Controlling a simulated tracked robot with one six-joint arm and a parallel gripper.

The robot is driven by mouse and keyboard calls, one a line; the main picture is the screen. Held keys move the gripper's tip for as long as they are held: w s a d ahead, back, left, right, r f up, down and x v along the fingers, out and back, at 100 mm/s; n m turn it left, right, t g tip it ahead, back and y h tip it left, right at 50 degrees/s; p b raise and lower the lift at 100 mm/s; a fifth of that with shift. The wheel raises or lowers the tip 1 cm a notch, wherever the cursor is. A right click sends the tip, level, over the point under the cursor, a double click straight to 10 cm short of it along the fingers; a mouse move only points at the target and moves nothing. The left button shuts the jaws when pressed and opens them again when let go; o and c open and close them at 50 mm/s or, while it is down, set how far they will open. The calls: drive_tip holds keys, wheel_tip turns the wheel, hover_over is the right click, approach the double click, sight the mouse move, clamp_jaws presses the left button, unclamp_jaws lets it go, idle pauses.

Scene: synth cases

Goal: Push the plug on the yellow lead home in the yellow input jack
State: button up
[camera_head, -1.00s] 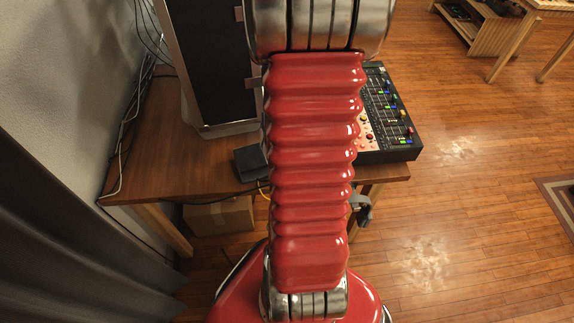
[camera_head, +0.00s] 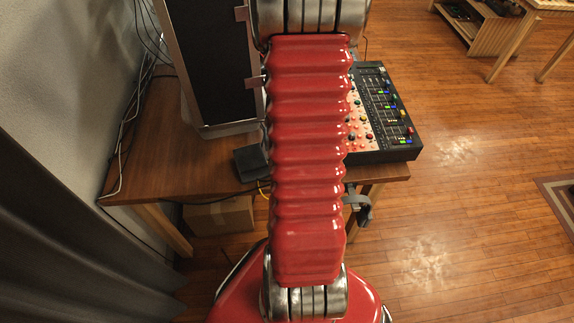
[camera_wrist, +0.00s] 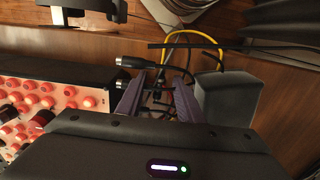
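The yellow lead (camera_wrist: 196,36) curves over the table edge at the top of the wrist view; a short piece shows beside my arm in the head view (camera_head: 264,188). A black plug with a silver band (camera_wrist: 136,62) sticks out beside the mixer's end in the wrist view. I cannot tell whether it belongs to the yellow lead. My gripper (camera_wrist: 158,98) has two purple fingers standing apart, below that plug in the picture. Dark cables show between them, and I see nothing clamped. I cannot make out the yellow input jack. My arm hides the gripper in the head view.
The mixer (camera_head: 385,115) with coloured knobs stands at the table's right end. A dark box (camera_wrist: 228,98) stands right of my fingers, close to them; it also shows in the head view (camera_head: 251,162). A tall black cabinet (camera_head: 222,75) stands behind. Black cables cross near the fingers.

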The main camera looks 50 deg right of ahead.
drive_tip(key=shift+f, duration=0.75)
clamp_jaws()
